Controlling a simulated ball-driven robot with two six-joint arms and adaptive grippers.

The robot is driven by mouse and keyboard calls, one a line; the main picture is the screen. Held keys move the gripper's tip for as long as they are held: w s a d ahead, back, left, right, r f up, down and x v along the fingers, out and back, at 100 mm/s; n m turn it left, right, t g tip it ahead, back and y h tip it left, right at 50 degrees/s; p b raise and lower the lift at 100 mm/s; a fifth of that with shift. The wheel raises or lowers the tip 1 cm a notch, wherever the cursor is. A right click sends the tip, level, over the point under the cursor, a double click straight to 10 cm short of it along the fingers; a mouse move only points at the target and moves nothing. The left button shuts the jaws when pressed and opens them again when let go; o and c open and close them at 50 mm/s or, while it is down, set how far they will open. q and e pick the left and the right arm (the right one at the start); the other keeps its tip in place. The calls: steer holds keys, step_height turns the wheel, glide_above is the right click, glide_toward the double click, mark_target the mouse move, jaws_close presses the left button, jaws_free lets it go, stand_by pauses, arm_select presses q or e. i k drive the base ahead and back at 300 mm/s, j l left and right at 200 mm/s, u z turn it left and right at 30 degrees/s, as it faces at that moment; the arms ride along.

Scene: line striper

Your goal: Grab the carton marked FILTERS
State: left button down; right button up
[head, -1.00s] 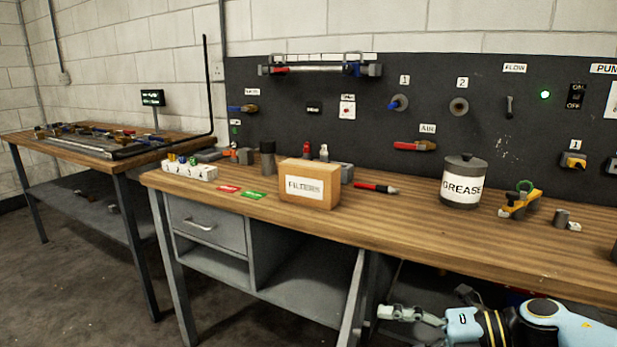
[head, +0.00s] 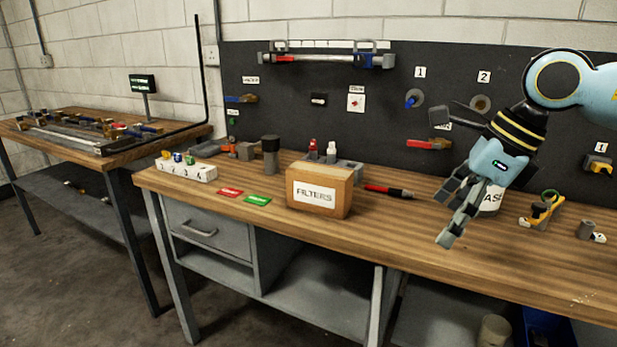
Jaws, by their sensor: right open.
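The carton marked FILTERS (head: 318,194) is a tan box with a white label. It stands upright near the front edge of the wooden workbench (head: 420,232). My right gripper (head: 440,178) is open and empty, to the right of the carton and apart from it. It is above the bench, in front of the grease can (head: 490,203), and hides most of that can. My left gripper is not in view.
A red and black marker (head: 388,191) lies right of the carton. Red (head: 230,192) and green (head: 257,200) cards and a white numbered block (head: 187,170) lie left. A dark cylinder (head: 270,155) and small bottles stand behind.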

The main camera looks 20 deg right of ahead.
mark_target(323, 190)
steer(key=i, duration=1.15)
